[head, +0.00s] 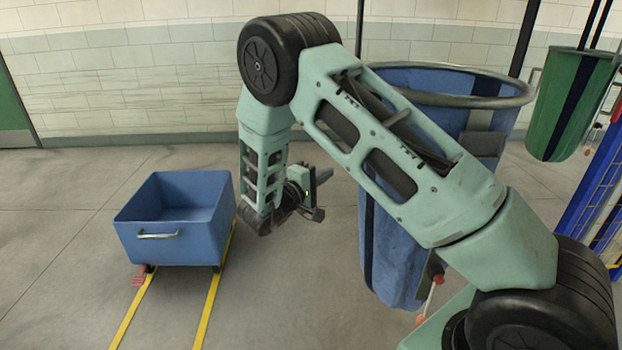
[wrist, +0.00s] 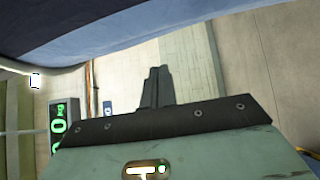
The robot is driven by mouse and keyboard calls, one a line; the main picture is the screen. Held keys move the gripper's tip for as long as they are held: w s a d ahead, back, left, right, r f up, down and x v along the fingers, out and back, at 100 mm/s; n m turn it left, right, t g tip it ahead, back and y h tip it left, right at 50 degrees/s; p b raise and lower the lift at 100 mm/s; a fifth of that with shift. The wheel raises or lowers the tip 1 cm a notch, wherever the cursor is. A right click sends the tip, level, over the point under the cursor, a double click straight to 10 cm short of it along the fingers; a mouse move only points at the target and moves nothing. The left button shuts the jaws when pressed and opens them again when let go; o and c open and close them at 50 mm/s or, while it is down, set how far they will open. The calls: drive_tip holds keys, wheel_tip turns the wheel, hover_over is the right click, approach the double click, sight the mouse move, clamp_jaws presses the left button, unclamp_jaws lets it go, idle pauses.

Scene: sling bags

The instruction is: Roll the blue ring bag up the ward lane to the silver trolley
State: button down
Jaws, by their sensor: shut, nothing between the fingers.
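The blue ring bag (head: 395,245) hangs open from a round metal ring at right of centre in the head view. My arm crosses in front of it and hides much of its middle. A red-tipped cord or handle shows near its lower right. My gripper (head: 325,174) is left of the bag, apart from it, with its fingers pointing towards it. In the wrist view the fingers (wrist: 156,86) are shut together with nothing between them. A blue fabric surface, seemingly the bag (wrist: 150,28), fills the top of that view. I cannot make out a silver trolley.
A blue tub cart (head: 178,225) stands at left, over two yellow floor lines (head: 213,295). A green bag (head: 570,110) hangs at far right. A blue-and-yellow rack (head: 598,205) stands at the right edge. A lit display (wrist: 58,125) shows in the wrist view.

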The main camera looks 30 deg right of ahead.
drive_tip(key=shift+s+d+r+p, duration=0.1)
drive_tip(key=shift+s+d+p, duration=0.3)
drive_tip(key=shift+d, duration=0.6)
drive_tip(key=shift+s+d+p, duration=0.15)
drive_tip(key=shift+s+d, duration=0.4)
drive_tip(key=shift+d, duration=0.45)
